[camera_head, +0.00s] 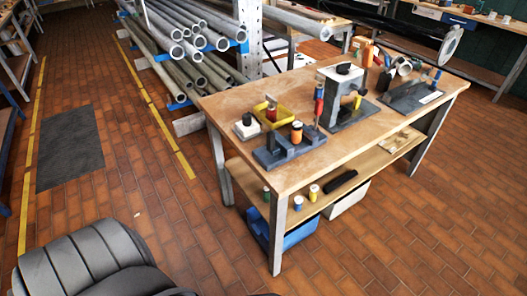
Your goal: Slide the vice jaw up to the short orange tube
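A dark grey vice (289,151) lies near the left front corner of the wooden workbench. A short orange tube (297,133) stands upright at the vice, with a dark top. An upright grey block, seemingly a vice jaw (272,142), stands left of the tube, with a small gap that I cannot judge exactly. Which block is the sliding jaw is too small to tell. Neither of my grippers is in view.
Floor between seat and bench is clear.

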